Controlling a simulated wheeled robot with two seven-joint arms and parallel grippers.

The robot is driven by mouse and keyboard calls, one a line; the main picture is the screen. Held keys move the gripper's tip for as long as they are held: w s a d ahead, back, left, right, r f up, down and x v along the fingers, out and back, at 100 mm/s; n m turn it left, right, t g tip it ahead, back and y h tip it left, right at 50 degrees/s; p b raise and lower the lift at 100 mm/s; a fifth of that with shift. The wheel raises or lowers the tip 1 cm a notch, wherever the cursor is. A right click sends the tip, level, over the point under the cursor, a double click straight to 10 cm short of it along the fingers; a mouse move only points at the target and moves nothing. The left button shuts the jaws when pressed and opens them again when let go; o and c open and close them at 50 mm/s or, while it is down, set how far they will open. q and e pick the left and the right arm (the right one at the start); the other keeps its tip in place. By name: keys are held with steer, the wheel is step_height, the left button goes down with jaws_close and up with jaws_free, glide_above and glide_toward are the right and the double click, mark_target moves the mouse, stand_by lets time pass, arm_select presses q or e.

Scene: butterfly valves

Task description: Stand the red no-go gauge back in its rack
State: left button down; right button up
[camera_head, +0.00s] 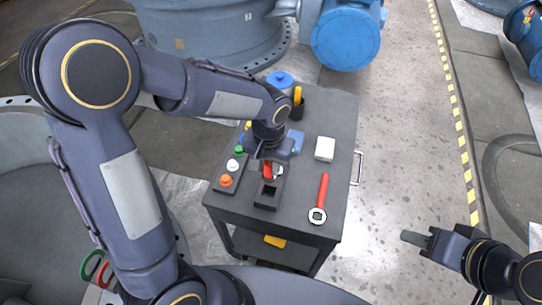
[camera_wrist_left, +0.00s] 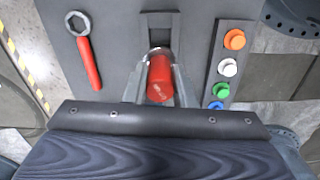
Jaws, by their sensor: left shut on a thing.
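The red no-go gauge (camera_head: 267,171) is held in my left gripper (camera_head: 268,164) over the cart top. In the left wrist view the red gauge (camera_wrist_left: 160,77) lies between both fingers of my left gripper (camera_wrist_left: 158,88), with a pale metal edge at its far end. A dark rack (camera_head: 267,195) with a recess sits on the cart, just in front of the gauge. The rack also shows beyond the gauge in the left wrist view (camera_wrist_left: 159,20). I cannot tell whether they touch. My right gripper (camera_head: 415,239) is away from the cart, over the floor; its finger opening is unclear.
The grey cart top (camera_head: 300,205) also carries a red-handled wrench (camera_head: 322,196), a white box (camera_head: 325,149), a blue item (camera_head: 296,141) and a dark cup (camera_head: 298,109). A strip with coloured buttons (camera_head: 231,172) lies left of the rack. Large blue valves stand behind.

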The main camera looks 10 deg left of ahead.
mark_target(269, 180)
arm_select(q)
steer(key=shift+s+f+b, duration=0.15)
steer(key=shift+f+b, duration=0.4)
steer(key=shift+f, duration=0.15)
steer(key=shift+f+b, duration=1.6)
steer(key=shift+f, duration=0.45)
steer(key=shift+f, duration=0.3)
steer(key=shift+f+b, duration=0.4)
steer(key=shift+b, duration=0.15)
steer(key=shift+f, duration=0.25)
steer(key=shift+f+b, duration=0.25)
steer(key=shift+b, duration=0.15)
steer(key=c, duration=0.7)
jaws_free()
steer(key=shift+o, duration=0.2)
